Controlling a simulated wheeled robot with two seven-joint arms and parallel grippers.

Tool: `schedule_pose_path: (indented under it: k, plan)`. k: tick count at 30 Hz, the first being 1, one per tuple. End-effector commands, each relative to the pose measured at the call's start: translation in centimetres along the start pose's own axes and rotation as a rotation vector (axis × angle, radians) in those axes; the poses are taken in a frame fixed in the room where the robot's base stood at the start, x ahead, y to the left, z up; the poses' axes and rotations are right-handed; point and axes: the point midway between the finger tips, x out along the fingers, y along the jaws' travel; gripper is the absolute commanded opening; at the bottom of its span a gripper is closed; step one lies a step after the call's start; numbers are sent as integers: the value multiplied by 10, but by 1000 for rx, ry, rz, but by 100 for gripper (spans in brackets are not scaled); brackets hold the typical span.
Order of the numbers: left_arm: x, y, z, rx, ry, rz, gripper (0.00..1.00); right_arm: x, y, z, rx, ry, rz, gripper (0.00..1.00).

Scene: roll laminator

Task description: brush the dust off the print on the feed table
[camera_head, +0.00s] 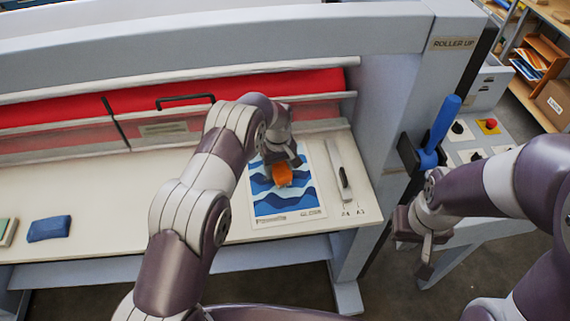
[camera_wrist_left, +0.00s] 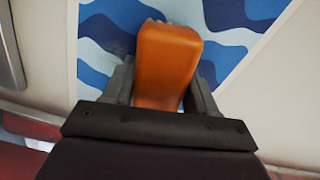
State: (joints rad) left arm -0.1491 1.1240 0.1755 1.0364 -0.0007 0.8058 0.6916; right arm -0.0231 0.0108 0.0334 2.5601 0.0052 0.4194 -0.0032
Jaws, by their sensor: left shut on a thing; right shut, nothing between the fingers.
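The print (camera_head: 290,206) lies on the cream feed table (camera_head: 110,190). It has blue and white waves and a white border with small text. My left gripper (camera_head: 284,163) is over the middle of the print, shut on an orange-handled brush (camera_head: 281,175). In the left wrist view the brush's orange handle (camera_wrist_left: 166,65) stands between the fingers, with the print (camera_wrist_left: 238,28) behind it. The bristles are mostly hidden, and I cannot tell whether they touch the print. No dust can be made out. My right gripper (camera_head: 425,259) is shut and empty, off the table's right end.
A slim grey tool (camera_head: 339,170) lies right of the print. A blue block (camera_head: 49,228) sits at the table's left front. The red roller (camera_head: 240,93) runs behind the table. A blue lever (camera_head: 440,128) and a control panel (camera_head: 478,140) stand at the right.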

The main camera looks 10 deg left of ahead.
Motion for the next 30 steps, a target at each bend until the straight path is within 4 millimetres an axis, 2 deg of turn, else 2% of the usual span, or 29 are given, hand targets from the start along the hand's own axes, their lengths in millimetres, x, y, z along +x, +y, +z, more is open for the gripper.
schedule_pose_path:
  k: [3,11,16,23,30]
  plan:
    - [-1,-15,-1,-2,-3,-3,33,-5,0,-1,0,0,0,0]
    - [0,-29,-2,-1,-3,-2,33,-7,0,-1,0,0,0,0]
    - [1,-48,-4,-1,-3,-2,33,-10,0,-1,0,0,0,0]
    - [2,-60,-5,0,-4,-3,33,-11,0,-1,0,0,0,0]
    - [0,-85,-7,-2,-4,-3,33,-16,0,-2,0,0,0,0]
